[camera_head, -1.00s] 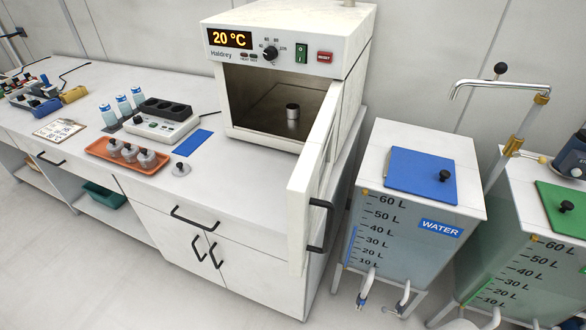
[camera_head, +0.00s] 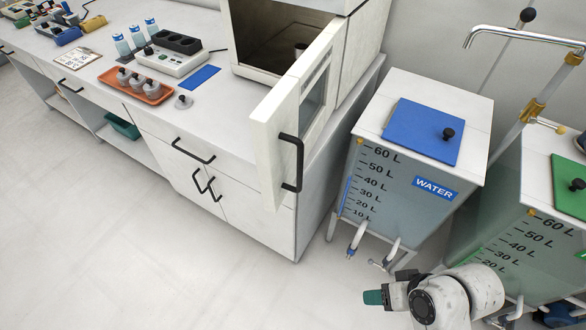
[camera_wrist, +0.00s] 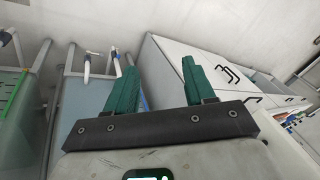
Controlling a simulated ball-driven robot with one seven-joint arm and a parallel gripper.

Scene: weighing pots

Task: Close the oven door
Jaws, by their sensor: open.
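The white oven (camera_head: 280,17) stands on the bench in the head view, its top cut off by the frame. Its door (camera_head: 268,148) is swung open on the right side and sticks out past the bench's front edge. A black handle (camera_head: 298,165) is on the door's outer side. A small metal pot (camera_head: 300,49) inside the oven is partly hidden by the door. My gripper (camera_head: 373,297), with green fingers, is low at the bottom right, apart from the door. The wrist view shows my gripper (camera_wrist: 160,85) with its fingers spread and nothing between them.
A water tank (camera_head: 410,185) with a blue lid stands right of the bench, taps low in front. A green-lidded tank (camera_head: 540,240) is farther right. The floor at left front is clear.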

